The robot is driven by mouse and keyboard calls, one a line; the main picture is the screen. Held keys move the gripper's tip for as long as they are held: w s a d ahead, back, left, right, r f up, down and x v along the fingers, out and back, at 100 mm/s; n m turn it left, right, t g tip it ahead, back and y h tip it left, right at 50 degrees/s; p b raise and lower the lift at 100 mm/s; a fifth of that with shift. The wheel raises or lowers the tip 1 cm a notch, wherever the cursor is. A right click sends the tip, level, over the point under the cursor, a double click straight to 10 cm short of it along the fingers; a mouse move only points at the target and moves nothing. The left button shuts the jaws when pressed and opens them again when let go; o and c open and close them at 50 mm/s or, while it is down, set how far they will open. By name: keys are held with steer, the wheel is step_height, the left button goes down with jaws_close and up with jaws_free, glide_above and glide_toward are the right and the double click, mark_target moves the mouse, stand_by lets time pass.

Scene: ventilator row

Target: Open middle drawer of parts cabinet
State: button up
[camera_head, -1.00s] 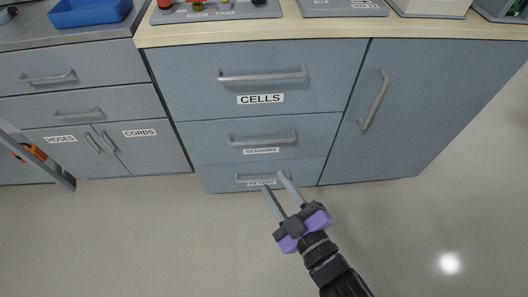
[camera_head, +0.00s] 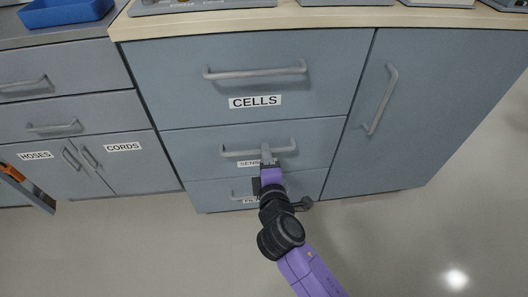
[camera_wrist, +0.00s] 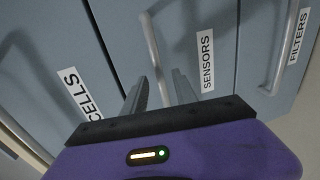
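The middle drawer (camera_head: 190,145) of the cabinet, labelled SENSORS, is closed. Its horizontal bar handle (camera_head: 235,153) is partly hidden by my gripper (camera_head: 267,150), which is at the handle's right part. In the wrist view the handle (camera_wrist: 152,42) runs between the two fingers of my gripper (camera_wrist: 160,78). The fingers are apart, one on each side of the bar, and no contact shows. The SENSORS label (camera_wrist: 207,62) is beside the right finger; in the head view my gripper covers part of it.
The CELLS drawer (camera_head: 330,80) is above and the FILTERS drawer (camera_head: 310,183) below, both closed. A closed door (camera_head: 430,110) with a slanted handle is at right. Another drawer unit (camera_head: 95,105) stands at left.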

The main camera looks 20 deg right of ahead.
steer(key=shift+b+x, duration=0.3)
steer(key=shift+x, duration=1.45)
steer(key=shift+s, duration=0.1)
jaws_close()
